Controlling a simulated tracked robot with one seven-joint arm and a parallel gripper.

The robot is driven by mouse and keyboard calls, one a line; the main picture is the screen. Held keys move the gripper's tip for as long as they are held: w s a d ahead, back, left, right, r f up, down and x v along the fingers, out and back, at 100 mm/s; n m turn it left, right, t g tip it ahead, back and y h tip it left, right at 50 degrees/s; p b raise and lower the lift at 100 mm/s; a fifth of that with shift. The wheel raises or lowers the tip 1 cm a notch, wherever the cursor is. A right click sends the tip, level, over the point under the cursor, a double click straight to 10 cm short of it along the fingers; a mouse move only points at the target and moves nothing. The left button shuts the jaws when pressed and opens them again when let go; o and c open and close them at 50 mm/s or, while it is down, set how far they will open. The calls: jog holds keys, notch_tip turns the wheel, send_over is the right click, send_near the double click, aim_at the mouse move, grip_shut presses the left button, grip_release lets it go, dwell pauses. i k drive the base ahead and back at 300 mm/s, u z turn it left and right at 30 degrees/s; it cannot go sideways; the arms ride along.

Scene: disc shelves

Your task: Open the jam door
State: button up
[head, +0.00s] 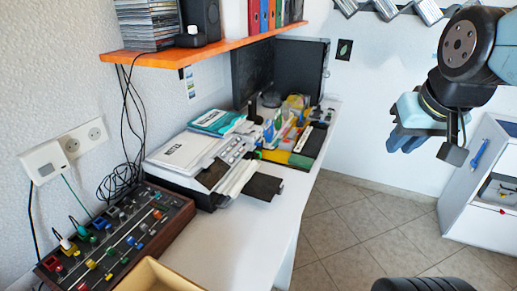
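A white and dark office machine, which looks like a printer (181,153), stands on the white desk (228,240). It has a button panel (236,149) and dark flap-like parts at its front right, one sticking out over the desk (264,187). I cannot tell which part is the jam door, or whether it is open. My gripper (402,140) hangs in the air at the upper right, well apart from the machine, with blue fingers pointing down and left. Their gap is not clear, and I see nothing held.
An orange shelf (200,47) with a disc stack (147,24) and binders overhangs the desk. A control box with knobs (118,240) sits at front left. A colourful organiser (298,138) and dark screen (252,72) stand behind. Tiled floor (350,235) is open at right, beside a white cabinet (478,208).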

aim_at(257, 151)
jog(key=i, duration=0.9)
jog(key=z, duration=0.05)
